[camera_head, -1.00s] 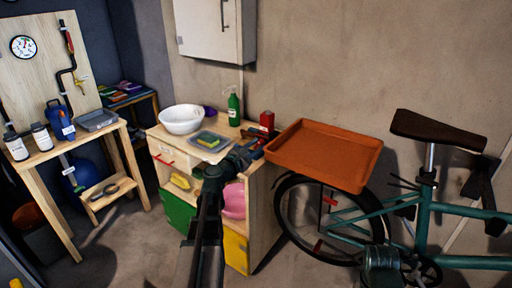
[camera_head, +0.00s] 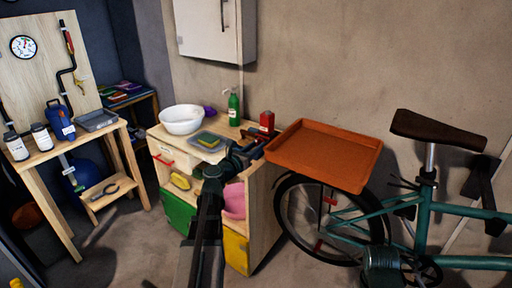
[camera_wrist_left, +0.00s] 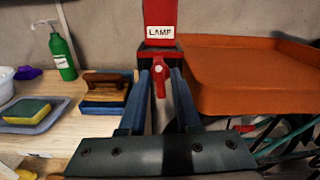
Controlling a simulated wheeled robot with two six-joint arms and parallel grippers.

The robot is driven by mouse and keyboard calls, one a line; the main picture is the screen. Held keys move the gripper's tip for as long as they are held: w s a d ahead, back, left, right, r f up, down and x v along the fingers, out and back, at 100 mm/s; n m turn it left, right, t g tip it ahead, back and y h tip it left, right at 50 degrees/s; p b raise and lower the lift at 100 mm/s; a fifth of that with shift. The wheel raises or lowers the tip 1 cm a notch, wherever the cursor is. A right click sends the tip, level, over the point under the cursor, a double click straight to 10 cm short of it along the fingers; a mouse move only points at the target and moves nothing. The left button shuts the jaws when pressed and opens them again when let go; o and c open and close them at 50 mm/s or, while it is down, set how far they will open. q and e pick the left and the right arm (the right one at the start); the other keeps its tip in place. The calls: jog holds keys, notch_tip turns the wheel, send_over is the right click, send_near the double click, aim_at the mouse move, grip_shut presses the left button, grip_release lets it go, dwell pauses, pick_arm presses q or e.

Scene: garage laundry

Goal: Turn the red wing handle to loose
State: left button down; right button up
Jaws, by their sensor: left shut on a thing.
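The red wing handle (camera_wrist_left: 160,88) sits below a red box labelled LAMP (camera_wrist_left: 160,18) in the left wrist view. It hangs upright from a dark clamp under the box. The red lamp box (camera_head: 267,120) also stands at the bench's right back corner in the head view. My left gripper (camera_wrist_left: 160,74) has its two blue fingers on either side of the wing handle and is shut on it. In the head view my left gripper (camera_head: 258,139) reaches the bench corner, and the handle itself is hidden there. My right gripper is in neither view.
An orange tray (camera_head: 325,150) is close to the right of the lamp, above a teal bicycle (camera_head: 423,220). A brown-handled brush (camera_wrist_left: 106,88), a sponge on a grey tray (camera_wrist_left: 35,122) and a green bottle (camera_wrist_left: 63,52) stand on the left. A white bowl (camera_head: 182,119) is farther left.

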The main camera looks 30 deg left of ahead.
pick_arm(q)
jog(key=shift+s, duration=0.1)
dwell(0.3)
jog(key=c, duration=0.9)
grip_release()
jog(key=s, duration=0.9)
jog(key=s+a, duration=0.1)
jog(key=s, duration=0.3)
jog(key=shift+s, duration=0.35)
